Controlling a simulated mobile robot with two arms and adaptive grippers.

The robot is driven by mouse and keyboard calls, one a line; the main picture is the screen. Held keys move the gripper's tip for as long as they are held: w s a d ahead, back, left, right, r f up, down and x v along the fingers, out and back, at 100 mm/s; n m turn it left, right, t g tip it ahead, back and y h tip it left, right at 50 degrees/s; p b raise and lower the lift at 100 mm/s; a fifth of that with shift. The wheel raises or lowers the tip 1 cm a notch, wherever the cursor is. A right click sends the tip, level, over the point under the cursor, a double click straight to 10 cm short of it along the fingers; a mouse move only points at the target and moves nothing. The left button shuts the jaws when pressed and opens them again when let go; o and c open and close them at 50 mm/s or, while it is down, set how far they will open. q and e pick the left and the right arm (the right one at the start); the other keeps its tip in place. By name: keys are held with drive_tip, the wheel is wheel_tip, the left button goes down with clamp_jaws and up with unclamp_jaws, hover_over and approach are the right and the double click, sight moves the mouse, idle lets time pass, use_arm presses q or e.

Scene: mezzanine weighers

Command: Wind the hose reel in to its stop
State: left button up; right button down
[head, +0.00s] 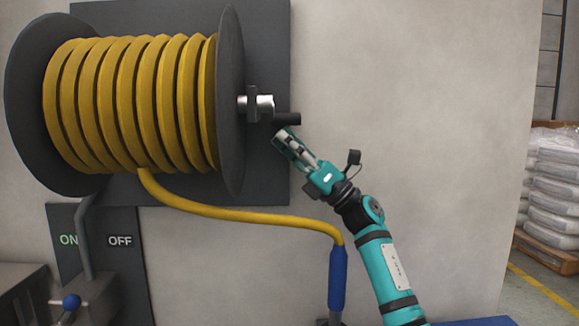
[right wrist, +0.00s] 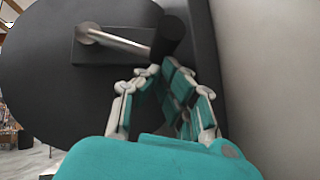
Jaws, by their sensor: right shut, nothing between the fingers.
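The hose reel (head: 231,110) has dark grey flanges, and yellow hose (head: 130,105) is wound on its drum. A length of hose hangs from the drum's underside and runs right to a blue end piece (head: 337,278). On the reel's right side is a crank with a silver shaft (head: 264,104) and a black handle (head: 288,119). My right gripper (head: 282,138) is shut and empty, its fingertips just below the handle. In the right wrist view the fingertips (right wrist: 157,70) are close to the black handle (right wrist: 170,40); contact cannot be told. My left gripper is out of view.
A dark ON/OFF panel (head: 122,275) is below the reel. A lever with a blue knob (head: 71,301) stands at lower left. The wall right of the crank is bare. Wrapped sacks (head: 555,190) are stacked on a pallet at far right.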

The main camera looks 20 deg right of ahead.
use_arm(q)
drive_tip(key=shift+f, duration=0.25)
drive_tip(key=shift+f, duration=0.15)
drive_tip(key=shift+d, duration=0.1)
